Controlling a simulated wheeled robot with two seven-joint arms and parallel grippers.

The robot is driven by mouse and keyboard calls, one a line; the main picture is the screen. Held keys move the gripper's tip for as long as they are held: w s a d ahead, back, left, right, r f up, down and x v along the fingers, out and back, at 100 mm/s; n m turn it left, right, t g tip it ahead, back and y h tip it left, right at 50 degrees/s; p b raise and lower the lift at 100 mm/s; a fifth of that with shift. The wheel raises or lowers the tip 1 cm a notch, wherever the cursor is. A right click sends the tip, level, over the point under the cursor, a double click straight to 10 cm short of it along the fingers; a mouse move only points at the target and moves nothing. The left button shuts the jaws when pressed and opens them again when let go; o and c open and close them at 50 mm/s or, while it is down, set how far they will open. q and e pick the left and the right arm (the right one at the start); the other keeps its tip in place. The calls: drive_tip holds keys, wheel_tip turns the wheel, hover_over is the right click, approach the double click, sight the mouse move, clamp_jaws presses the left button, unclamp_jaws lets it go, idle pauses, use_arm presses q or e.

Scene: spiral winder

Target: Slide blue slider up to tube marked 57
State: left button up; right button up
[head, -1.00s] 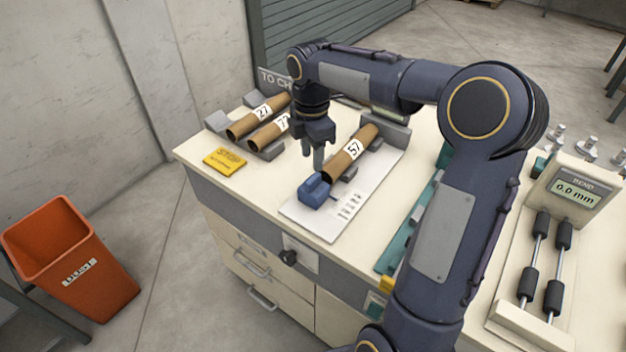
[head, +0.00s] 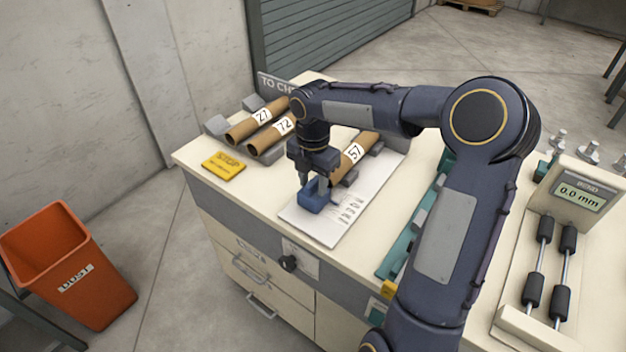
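The blue slider (head: 312,201) sits on the white scaled plate (head: 329,229), near its front end. The brown tube marked 57 (head: 358,153) lies behind it on the same plate, resting on grey blocks. My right gripper (head: 314,184) points down at the slider, its two fingers apart and their tips at the slider's top and far side. Whether the fingers touch it is too small to tell. The gripper body hides part of the tube's near end. My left gripper is not in view.
Tubes marked 27 (head: 258,121) and 72 (head: 272,136) lie in grey holders at the back left. A yellow sign (head: 223,166) lies before them. A teal rail (head: 399,252) and a gauge reading 0.0 mm (head: 579,194) stand right. An orange bin (head: 70,270) is on the floor.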

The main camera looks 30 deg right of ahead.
clamp_jaws()
drive_tip(key=shift+w+d+r, duration=0.1)
drive_tip(key=shift+d+r, duration=0.05)
drive_tip(key=shift+d, duration=0.1)
drive_tip(key=shift+w+d+p, duration=0.25)
drive_tip(key=shift+d+p, duration=0.25)
drive_tip(key=shift+d, duration=0.05)
drive_tip(key=shift+w+d+p, duration=0.25)
drive_tip(key=shift+d+p, duration=0.25)
drive_tip(key=shift+d, duration=0.3)
drive_tip(key=shift+a, duration=0.1)
unclamp_jaws()
